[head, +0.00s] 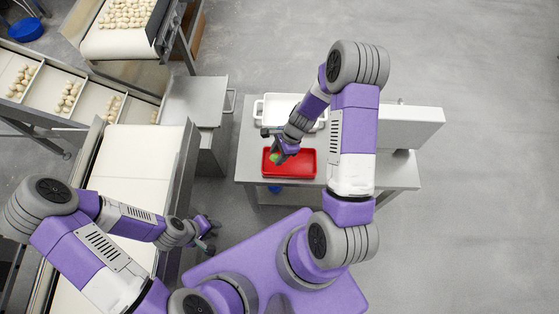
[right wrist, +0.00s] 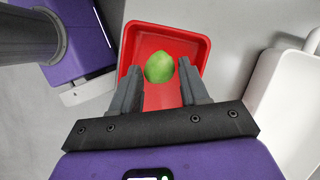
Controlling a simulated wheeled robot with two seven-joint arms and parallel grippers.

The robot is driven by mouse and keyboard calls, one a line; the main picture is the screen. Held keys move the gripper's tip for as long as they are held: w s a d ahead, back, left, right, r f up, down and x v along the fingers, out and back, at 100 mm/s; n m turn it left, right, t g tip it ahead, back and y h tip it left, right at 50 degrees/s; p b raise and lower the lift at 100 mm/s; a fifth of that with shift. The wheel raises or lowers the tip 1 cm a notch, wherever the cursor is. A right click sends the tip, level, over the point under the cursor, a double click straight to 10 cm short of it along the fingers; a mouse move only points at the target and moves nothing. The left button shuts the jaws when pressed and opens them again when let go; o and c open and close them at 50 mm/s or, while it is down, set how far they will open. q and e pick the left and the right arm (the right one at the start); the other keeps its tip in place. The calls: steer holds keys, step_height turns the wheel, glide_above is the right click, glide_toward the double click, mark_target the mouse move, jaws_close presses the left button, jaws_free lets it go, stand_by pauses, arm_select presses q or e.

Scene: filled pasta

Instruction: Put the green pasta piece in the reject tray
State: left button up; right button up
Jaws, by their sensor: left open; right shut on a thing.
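The green pasta piece (right wrist: 159,67) is a small rounded lump. It sits between the fingertips of my right gripper (right wrist: 159,80), which is shut on it. Behind it in the right wrist view is the red tray (right wrist: 192,40), and the piece appears over the tray's inside. In the head view the green piece (head: 274,157) shows at the left part of the red tray (head: 305,165). I cannot tell how high it is above the tray floor. My left gripper (head: 209,235) is open and empty, low beside the white conveyor belt.
A white tray (head: 268,108) stands behind the red tray on the grey table (head: 400,172); it is also in the right wrist view (right wrist: 262,92). A box-like machine (head: 420,126) stands at the table's right. Conveyors with pale pasta pieces (head: 127,13) fill the upper left.

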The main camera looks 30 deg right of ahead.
step_height(320, 180, down, 4)
steer(key=shift+f+b, duration=0.15)
steer(key=shift+b, duration=0.65)
steer(key=o, duration=0.7)
